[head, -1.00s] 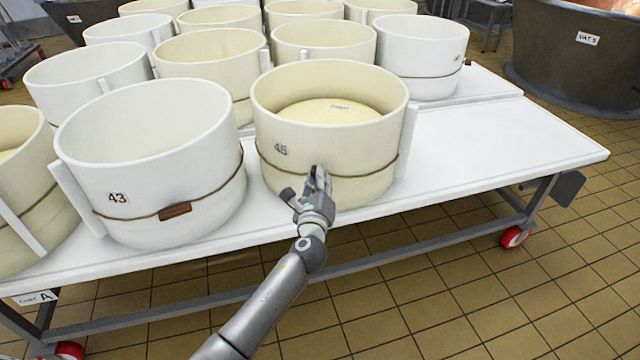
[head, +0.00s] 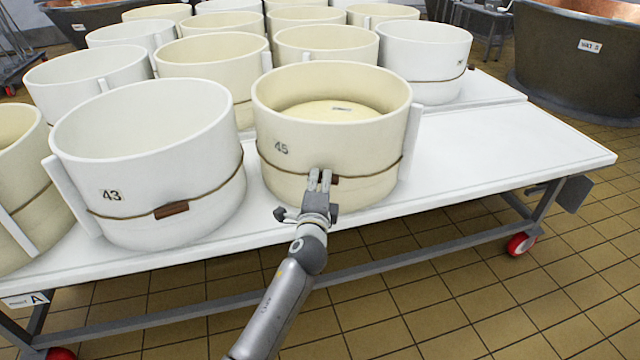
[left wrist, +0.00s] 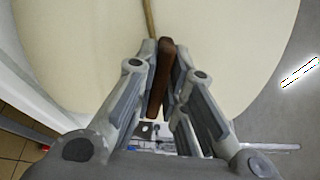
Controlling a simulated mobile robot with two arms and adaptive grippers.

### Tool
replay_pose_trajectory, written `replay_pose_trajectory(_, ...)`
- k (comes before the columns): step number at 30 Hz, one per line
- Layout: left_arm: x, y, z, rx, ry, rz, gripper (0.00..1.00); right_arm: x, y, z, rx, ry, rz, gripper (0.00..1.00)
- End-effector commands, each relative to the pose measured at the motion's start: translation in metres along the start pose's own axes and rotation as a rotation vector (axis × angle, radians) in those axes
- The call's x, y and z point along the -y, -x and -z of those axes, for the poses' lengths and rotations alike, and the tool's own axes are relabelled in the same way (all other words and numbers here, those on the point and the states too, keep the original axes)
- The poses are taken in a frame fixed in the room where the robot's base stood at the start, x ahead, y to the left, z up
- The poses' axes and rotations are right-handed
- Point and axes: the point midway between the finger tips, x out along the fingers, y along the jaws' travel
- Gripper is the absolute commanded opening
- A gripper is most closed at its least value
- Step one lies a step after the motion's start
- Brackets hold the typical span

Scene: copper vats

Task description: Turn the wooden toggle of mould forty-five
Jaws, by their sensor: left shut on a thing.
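Mould 45 (head: 285,178) is a cream tub with a cord (head: 386,172) around its lower wall and a pale round of cheese (head: 330,112) inside. My left gripper (head: 320,178) is at its front wall, shut on the brown wooden toggle. A short end of the toggle (head: 336,180) shows just right of the fingers. In the left wrist view the toggle (left wrist: 160,75) lies between the two fingers (left wrist: 158,85), slightly tilted, with the cord (left wrist: 149,20) running up from it. My right gripper is not in view.
Mould 43 (head: 110,218) stands close on the left, with its own toggle (head: 171,210) on its cord. Several other moulds crowd the white table (head: 500,150) behind. The table's right part is bare. A dark vat (head: 560,75) stands at back right.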

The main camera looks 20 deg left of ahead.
Motion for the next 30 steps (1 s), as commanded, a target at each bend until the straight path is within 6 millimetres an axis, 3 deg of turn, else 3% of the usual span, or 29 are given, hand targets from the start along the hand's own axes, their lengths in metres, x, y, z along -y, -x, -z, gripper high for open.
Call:
replay_pose_trajectory(23,-0.0024,0.0005,0.0005,0.0,0.102,-0.004,0.0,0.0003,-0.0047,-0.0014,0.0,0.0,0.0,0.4)
replay_pose_trajectory(24,-0.0024,0.0005,0.0005,0.0,0.102,-0.004,0.15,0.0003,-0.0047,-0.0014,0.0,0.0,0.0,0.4)
replay_pose_trajectory(28,-0.0021,0.0004,0.0004,0.0,0.1,-0.003,0.32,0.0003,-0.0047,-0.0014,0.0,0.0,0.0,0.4)
replay_pose_trajectory(30,-0.0018,0.0003,0.0003,0.0,0.1,-0.002,0.33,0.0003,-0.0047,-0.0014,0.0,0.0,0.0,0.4)
